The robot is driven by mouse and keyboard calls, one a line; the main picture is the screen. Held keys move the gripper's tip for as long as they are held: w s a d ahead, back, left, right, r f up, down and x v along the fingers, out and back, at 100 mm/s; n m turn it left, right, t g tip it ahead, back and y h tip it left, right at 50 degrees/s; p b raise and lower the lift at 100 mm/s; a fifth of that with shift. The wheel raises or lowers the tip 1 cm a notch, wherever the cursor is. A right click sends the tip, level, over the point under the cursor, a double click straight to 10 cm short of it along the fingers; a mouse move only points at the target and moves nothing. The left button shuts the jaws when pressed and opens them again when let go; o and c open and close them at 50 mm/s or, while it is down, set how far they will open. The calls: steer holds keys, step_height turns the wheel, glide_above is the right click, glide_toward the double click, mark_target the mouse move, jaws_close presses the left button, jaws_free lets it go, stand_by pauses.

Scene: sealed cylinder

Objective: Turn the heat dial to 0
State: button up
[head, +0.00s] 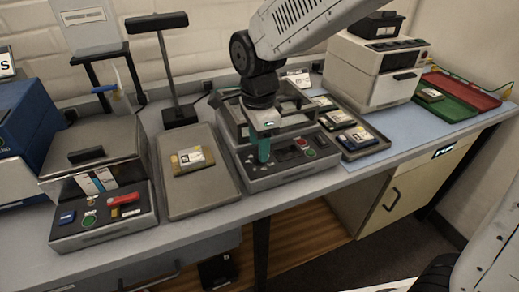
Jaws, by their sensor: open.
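My gripper (263,152) points straight down, with teal fingers at the left part of the front control panel of the middle machine (297,173). The fingers are open; I cannot tell whether they touch the panel. The heat dial cannot be made out for certain; the fingers cover part of the panel, and its markings are too small to read.
A grey tray with a labelled packet (192,159) lies left of the machine. Further left is a lidded machine (95,165) with a red handle (125,199). A rack of dark packets (360,138) and a white machine (375,70) stand right. A black lamp (158,22) stands behind.

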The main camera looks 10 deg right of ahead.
steer(key=shift+f, duration=1.25)
steer(key=c, duration=1)
